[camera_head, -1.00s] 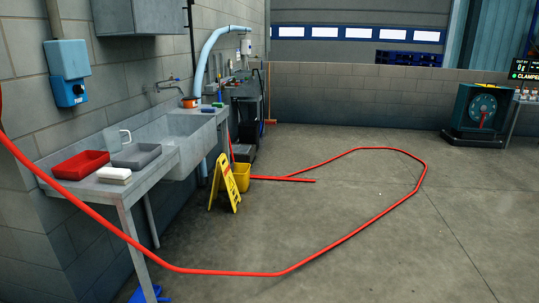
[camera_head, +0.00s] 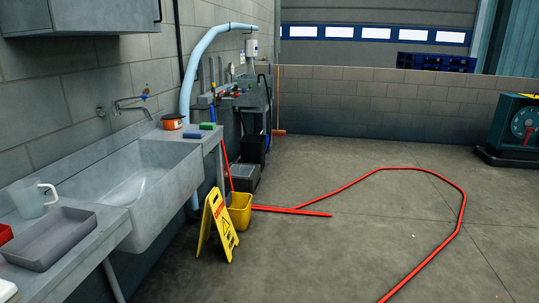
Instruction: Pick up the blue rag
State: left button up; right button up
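A small flat blue item (camera_head: 192,135) lies on the ledge at the far end of the sink. It is too small to tell whether it is the blue rag or a sponge or brush. A green item (camera_head: 207,126) lies just beyond it, and an orange container (camera_head: 172,121) with a dark top stands behind it near the wall. No other clear blue rag shows. Neither of my grippers is in view.
The grey sink (camera_head: 180,195) runs along the left wall, with a grey tray (camera_head: 52,238) and a pitcher (camera_head: 33,197) nearer. A yellow floor sign (camera_head: 217,226) and yellow bucket (camera_head: 240,211) stand beside it. A red hose (camera_head: 440,248) crosses the otherwise open floor.

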aim_at(190, 134)
jog(key=i+l+u, duration=0.1)
jog(key=i+u, duration=0.15)
jog(key=i, duration=0.25)
jog(key=i+l+u, duration=0.15)
jog(key=i+u, duration=0.15)
jog(key=i, duration=0.2)
jog(key=i+l+u, duration=0.25)
jog(key=i, duration=0.2)
jog(key=i+l+u, duration=0.25)
jog(key=i+l, duration=0.15)
